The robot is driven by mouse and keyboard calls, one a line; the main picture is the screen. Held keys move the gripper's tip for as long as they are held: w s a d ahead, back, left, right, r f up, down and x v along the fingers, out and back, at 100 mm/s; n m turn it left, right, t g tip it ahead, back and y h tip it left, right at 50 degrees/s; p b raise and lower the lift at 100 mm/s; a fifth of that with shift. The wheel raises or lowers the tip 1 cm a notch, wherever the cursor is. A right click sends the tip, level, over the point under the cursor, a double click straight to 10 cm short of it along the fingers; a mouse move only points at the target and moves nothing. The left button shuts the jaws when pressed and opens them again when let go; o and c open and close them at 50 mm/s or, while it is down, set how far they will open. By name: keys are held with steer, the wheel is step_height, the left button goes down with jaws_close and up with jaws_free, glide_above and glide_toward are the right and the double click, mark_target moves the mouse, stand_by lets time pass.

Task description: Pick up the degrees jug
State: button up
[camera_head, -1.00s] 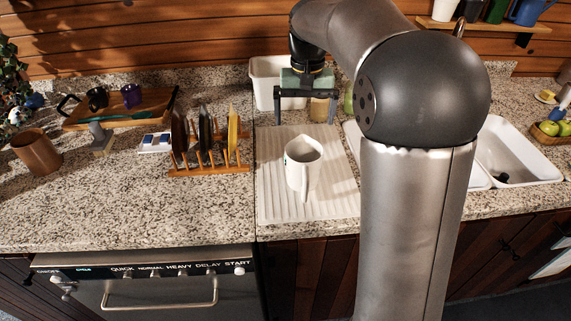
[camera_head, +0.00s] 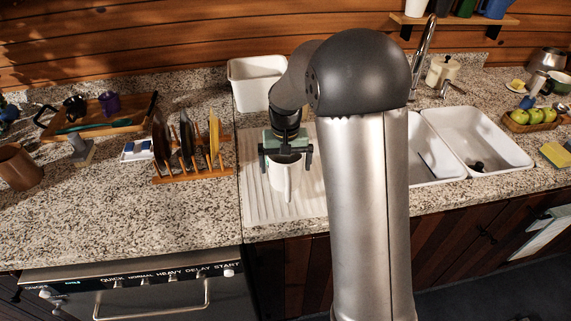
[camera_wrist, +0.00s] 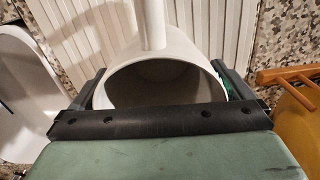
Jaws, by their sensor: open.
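The white jug (camera_head: 287,181) stands on the ribbed white draining mat, its handle toward the front of the counter. In the wrist view the jug (camera_wrist: 165,55) shows its open mouth close up, with the handle at the top. My gripper (camera_head: 287,172) is over the jug, with one finger on each side of it. In the wrist view my gripper (camera_wrist: 165,88) is open, its fingers at the left and right of the rim. I cannot tell whether either finger touches the jug. The jug's upper part is partly hidden by the gripper in the head view.
A wooden plate rack (camera_head: 193,170) with several plates stands close on the left. The draining mat (camera_head: 256,205) has bare room around the jug. A white tub (camera_head: 250,85) stands behind. The white double sink (camera_head: 470,135) lies right, beyond my arm.

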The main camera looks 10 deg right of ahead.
steer(key=shift+f, duration=0.35)
steer(key=c, duration=0.8)
steer(key=shift+c, duration=0.2)
steer(key=shift+r, duration=0.1)
steer(key=shift+r, duration=0.5)
steer(key=s+d+r+b, duration=0.1)
steer(key=s+r+b, duration=0.3)
steer(key=s+r, duration=0.8)
steer(key=shift+s+d, duration=0.25)
steer(key=shift+s, duration=0.75)
